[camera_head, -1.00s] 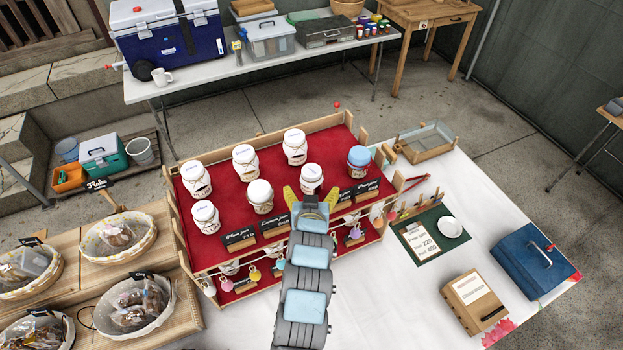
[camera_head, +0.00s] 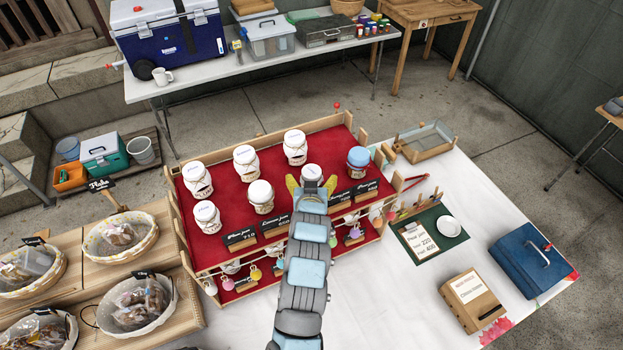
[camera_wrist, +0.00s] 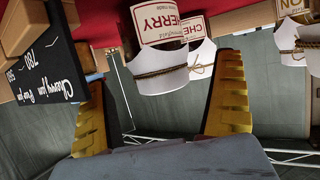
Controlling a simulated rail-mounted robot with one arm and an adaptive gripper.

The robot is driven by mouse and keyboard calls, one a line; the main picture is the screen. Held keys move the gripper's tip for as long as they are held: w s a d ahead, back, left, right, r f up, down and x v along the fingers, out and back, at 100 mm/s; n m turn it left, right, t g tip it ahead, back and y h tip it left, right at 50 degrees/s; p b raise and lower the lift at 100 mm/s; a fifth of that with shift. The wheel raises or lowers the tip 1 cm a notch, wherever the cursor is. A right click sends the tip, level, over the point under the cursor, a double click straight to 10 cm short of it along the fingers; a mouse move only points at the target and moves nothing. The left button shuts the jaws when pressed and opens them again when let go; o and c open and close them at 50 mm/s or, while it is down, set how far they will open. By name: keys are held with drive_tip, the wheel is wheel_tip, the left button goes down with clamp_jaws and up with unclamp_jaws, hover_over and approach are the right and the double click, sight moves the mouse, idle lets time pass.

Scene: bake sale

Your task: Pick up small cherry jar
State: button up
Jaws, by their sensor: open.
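In the wrist view two white jars with red-lettered cherry labels and twine hang into the picture from the top: a nearer cherry jar (camera_wrist: 166,28) and a second cherry jar (camera_wrist: 201,52) partly behind it. I cannot tell which is truly smaller. In the head view a white-lidded jar (camera_head: 311,172) stands on the red display just ahead of my gripper (camera_head: 312,184), its lower part hidden. My gripper, also in the wrist view (camera_wrist: 166,72), is open and empty, its yellow fingers apart on either side of the nearer jar. I see no grip on it.
The red-lined display (camera_head: 220,235) holds several other jars, including a blue-lidded one (camera_head: 358,160) at right. A black cherry jam sign (camera_wrist: 45,60) stands close to the left finger. Hanging trinkets and a front rail lie beneath my arm.

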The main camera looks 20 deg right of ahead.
drive_tip(key=shift+x, duration=1.35)
drive_tip(key=shift+f, duration=0.1)
drive_tip(key=c, duration=1.3)
